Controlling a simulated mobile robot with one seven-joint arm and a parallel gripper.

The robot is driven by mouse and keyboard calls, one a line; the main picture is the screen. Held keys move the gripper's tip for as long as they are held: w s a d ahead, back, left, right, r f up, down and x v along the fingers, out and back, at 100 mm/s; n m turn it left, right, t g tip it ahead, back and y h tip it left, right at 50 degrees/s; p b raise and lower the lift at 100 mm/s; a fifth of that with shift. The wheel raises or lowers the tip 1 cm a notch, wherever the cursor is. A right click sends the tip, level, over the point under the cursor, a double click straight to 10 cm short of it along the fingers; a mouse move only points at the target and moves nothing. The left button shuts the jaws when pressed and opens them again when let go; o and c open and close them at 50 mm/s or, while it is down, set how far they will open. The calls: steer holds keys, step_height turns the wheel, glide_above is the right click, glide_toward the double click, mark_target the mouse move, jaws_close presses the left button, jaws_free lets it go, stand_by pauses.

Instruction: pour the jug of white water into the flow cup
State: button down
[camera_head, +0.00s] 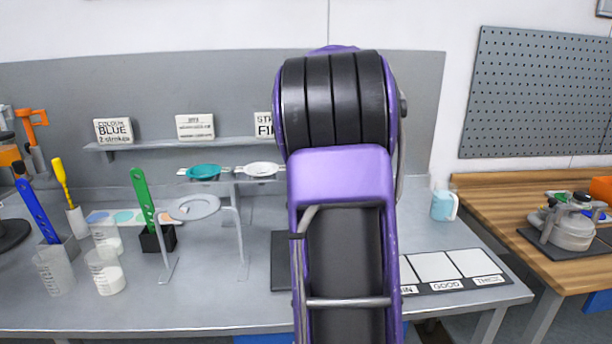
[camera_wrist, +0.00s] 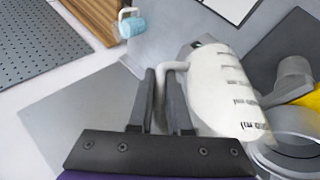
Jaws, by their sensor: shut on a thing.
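In the wrist view my gripper (camera_wrist: 162,100) is shut on the handle of a white jug (camera_wrist: 222,85) with dark volume marks on its side. The jug lies across the view; I cannot tell how far it tilts. At the right edge of the wrist view, beside the jug's lower end, is a grey round metal part (camera_wrist: 295,128) with a ring-like rim; I cannot tell whether it is the flow cup. In the head view my arm hides the gripper, the jug and part of the bench.
A light blue mug (camera_head: 442,206) stands right of my arm, behind a card with pale panels (camera_head: 440,268). On the left are a ring stand (camera_head: 196,207), clear beakers (camera_head: 105,272) and a green-handled tool (camera_head: 143,200). A shelf (camera_head: 190,143) with signs runs behind.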

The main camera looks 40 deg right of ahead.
steer(key=shift+w+a+r+h, duration=0.15)
steer(key=shift+r+h, duration=0.15)
steer(key=shift+r, duration=0.15)
steer(key=shift+a+r, duration=0.1)
steer(key=shift+r, duration=0.1)
steer(key=shift+w+a+r+n+g+h, duration=0.1)
steer(key=shift+a+r+n+g+h, duration=0.15)
steer(key=shift+r+h, duration=0.2)
steer(key=shift+w+a+r+n+g+h, duration=0.1)
steer(key=shift+r+g+h, duration=0.25)
steer(key=shift+r, duration=0.15)
stand_by(2.0)
steer(key=f+y, duration=0.1)
steer(key=d+f+t, duration=0.1)
steer(key=s+f+m+y, duration=0.1)
steer(key=shift+d+f+y, duration=0.3)
steer(key=shift+d+f, duration=0.1)
steer(key=shift+a, duration=0.1)
steer(key=shift+s+d+f+t+y, duration=0.2)
steer(key=shift+d+f+t+y, duration=0.15)
steer(key=shift+f+t, duration=0.1)
steer(key=s+d+f+m+t+y, duration=0.1)
steer(key=s+d+f+t+y, duration=0.1)
steer(key=f+y, duration=0.3)
steer(key=shift+d+f+t, duration=0.55)
steer(key=shift+d+f, duration=0.25)
steer(key=shift+f, duration=0.75)
